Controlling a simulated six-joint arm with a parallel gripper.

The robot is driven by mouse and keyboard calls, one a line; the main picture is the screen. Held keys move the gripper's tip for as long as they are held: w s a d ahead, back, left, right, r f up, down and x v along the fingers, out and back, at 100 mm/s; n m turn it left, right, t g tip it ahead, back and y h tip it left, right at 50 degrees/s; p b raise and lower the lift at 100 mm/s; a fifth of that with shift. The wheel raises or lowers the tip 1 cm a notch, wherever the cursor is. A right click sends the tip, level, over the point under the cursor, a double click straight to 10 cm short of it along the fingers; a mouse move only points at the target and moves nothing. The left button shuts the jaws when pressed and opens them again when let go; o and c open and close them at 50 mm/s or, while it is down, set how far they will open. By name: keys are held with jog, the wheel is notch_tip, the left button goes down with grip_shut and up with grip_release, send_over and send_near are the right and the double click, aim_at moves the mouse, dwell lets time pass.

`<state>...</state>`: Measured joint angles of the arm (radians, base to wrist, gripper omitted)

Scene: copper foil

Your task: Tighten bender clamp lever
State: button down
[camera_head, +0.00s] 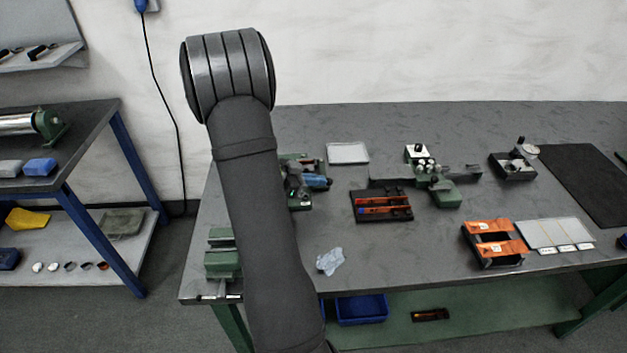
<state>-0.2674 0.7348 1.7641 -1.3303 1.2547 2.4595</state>
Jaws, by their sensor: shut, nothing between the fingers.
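I cannot make out my gripper; my arm rises through the left of the view and its far end is hidden behind it. A green-based device with a long dark bar and pale knobs (436,184) stands on the bench at centre right. A second green-based device with grey and blue parts (300,182) stands just right of my arm, which partly hides it. I cannot tell for certain which one is the bender. No clamp lever can be told apart at this size, so its position is unclear.
On the grey bench (390,275) are a dark tray with red and orange items (382,206), an orange-and-black holder (494,243), a crumpled cloth (330,261), a small dark fixture (513,166) and a black mat (590,185). A green vise-like block (222,262) sits at the left edge.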

jog(key=shift+d+n+t, duration=0.55)
jog(key=shift+n+t, duration=0.15)
jog(key=shift+t, duration=0.1)
jog(key=shift+w+d+n+y, duration=0.15)
jog(key=shift+w+d, duration=0.1)
jog(key=shift+d, duration=0.25)
jog(key=shift+w+d+n+y, duration=0.15)
jog(key=shift+w+d, duration=0.05)
jog(key=shift+d, duration=0.3)
jog(key=shift+w+d+n+t+y, duration=0.15)
jog(key=shift+d+n+t+y, duration=0.15)
jog(key=shift+t, duration=0.2)
jog(key=shift+w+d+n+t+y, duration=0.1)
jog(key=shift+d+n+t+y, duration=0.1)
jog(key=shift+n+t, duration=0.25)
jog(key=shift+w+d, duration=0.65)
jog(key=shift+w, duration=0.4)
jog(key=s+a+r, duration=0.2)
jog(key=s, duration=0.4)
jog(key=s+a+r, duration=0.2)
jog(key=s+r, duration=0.1)
jog(key=s, duration=0.3)
jog(key=shift+a+r, duration=0.2)
jog(key=shift+a, duration=0.05)
